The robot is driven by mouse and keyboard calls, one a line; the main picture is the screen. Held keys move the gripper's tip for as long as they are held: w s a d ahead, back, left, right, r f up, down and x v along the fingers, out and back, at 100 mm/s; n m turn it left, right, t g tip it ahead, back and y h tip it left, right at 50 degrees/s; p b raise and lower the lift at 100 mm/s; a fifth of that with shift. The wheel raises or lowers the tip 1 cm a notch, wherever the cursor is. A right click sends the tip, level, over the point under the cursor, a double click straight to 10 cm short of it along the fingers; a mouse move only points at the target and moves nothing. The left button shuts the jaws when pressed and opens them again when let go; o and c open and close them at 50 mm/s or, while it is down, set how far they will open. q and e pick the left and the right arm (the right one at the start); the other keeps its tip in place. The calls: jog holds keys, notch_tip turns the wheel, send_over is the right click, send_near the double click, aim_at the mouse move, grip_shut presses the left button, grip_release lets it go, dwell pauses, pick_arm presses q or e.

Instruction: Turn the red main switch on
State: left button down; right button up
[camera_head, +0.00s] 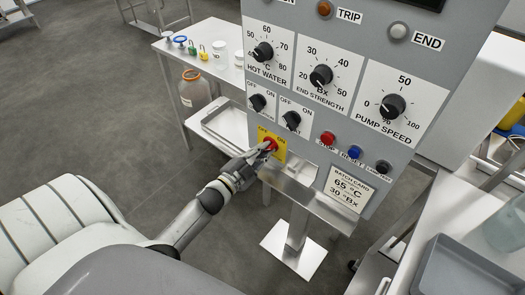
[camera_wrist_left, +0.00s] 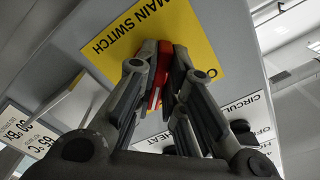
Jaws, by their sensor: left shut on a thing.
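The red main switch (camera_head: 270,145) sits on a yellow plate (camera_head: 279,153) marked OFF and ON, low on the left of the grey control panel (camera_head: 315,128). My left gripper (camera_head: 266,149) is at the switch, its fingers shut on the red handle. In the left wrist view, the red handle (camera_wrist_left: 168,75) is between the two fingers (camera_wrist_left: 165,80), in front of the yellow plate (camera_wrist_left: 150,45) with the words MAIN SWITCH. The fingers hide part of the handle, and I cannot tell for sure which mark it points to. My right gripper is not in view.
Black knobs (camera_head: 321,76) and small selector switches (camera_head: 291,120) are above the main switch. Red, blue and black buttons (camera_head: 355,152) are to its right, with a batch card (camera_head: 346,188) below. A side table (camera_head: 205,45) with small items stands behind left. A grey tray (camera_head: 470,268) is at right.

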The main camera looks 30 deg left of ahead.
pick_arm(q)
jog(key=c, duration=1.5)
grip_release()
jog(key=s, duration=0.8)
jog(key=s+a, duration=0.1)
jog(key=s, duration=0.3)
jog(key=shift+f, duration=0.1)
